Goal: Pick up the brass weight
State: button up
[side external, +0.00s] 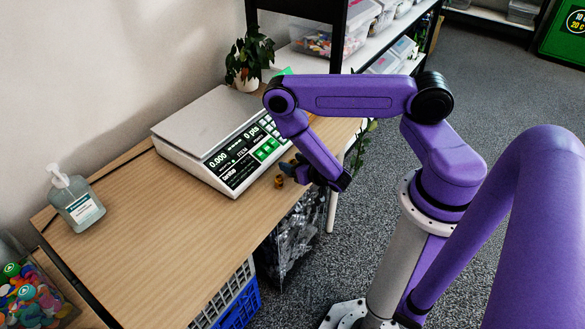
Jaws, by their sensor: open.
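A small brass weight (279,182) stands on the wooden table (190,225) close to its right edge, just in front of the scale. My gripper (289,172) is open and reaches in from the right, low over the table edge. Its fingertips are right beside the weight. I cannot tell from this view whether they touch it or whether it lies between them.
A white scale (197,116) with a lit display stands directly behind the weight. A potted plant (246,82) stands behind the scale. A pump bottle (77,203) stands at the left. The table's front middle is clear. A blue crate (240,306) sits below.

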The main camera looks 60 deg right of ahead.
jog(key=shift+w+f, duration=0.1)
jog(key=shift+w, duration=0.1)
grip_shut()
